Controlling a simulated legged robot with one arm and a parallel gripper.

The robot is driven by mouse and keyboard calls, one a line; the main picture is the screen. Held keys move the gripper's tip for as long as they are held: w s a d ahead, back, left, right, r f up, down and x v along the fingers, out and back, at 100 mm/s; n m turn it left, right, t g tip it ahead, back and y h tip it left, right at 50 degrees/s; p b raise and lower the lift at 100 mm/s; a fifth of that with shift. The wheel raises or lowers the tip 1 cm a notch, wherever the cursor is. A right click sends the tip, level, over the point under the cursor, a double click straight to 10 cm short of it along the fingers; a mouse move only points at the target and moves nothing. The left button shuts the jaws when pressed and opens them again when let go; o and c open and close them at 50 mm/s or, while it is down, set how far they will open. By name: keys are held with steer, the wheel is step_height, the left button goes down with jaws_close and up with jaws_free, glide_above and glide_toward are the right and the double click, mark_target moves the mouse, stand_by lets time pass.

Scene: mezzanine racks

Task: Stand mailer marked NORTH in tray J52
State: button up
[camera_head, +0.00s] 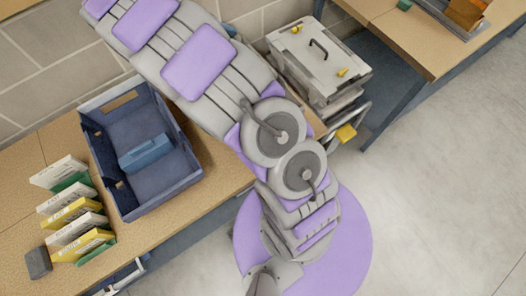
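Several thin upright packets in white, green and yellow (75,214) stand in a slanted row on the left worktop. They may be mailers, but their print is too small to read, so I cannot tell which is NORTH. A dark blue open bin (188,178) stands beside them with a lighter blue block (146,153) inside. A grey tray (447,17) at the top right holds a brown-orange item (466,12). I read no J52 mark on either. My grey and purple arm crosses the middle. I cannot make out my gripper's fingers.
A light grey lidded case (318,58) with a black handle and yellow latches sits right of my arm. A small dark block (38,262) lies by the packets. Another wooden worktop (415,45) is at the upper right. The floor (440,190) at the right is clear.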

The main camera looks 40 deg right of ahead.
steer(key=s+a+r+m+y, duration=0.1)
steer(key=s+r+m+y, duration=0.2)
steer(key=s, duration=0.6)
steer(key=s+a+r+m+y, duration=0.2)
steer(key=s+m, duration=0.1)
steer(key=s, duration=0.7)
steer(key=s+a+f+m+t+y, duration=0.1)
steer(key=s+a, duration=0.3)
steer(key=s, duration=0.4)
steer(key=s+a+f+m+y, duration=0.1)
steer(key=s+a+m+y, duration=0.1)
steer(key=s+a+y, duration=0.2)
steer(key=s+a, duration=0.1)
steer(key=s, duration=0.2)
steer(key=shift+s+a+m+t, duration=0.3)
steer(key=shift+s+m+t, duration=0.05)
steer(key=shift+m+t, duration=0.05)
steer(key=shift+f, duration=0.15)
steer(key=shift+f+b, duration=0.4)
steer(key=shift+b, duration=0.05)
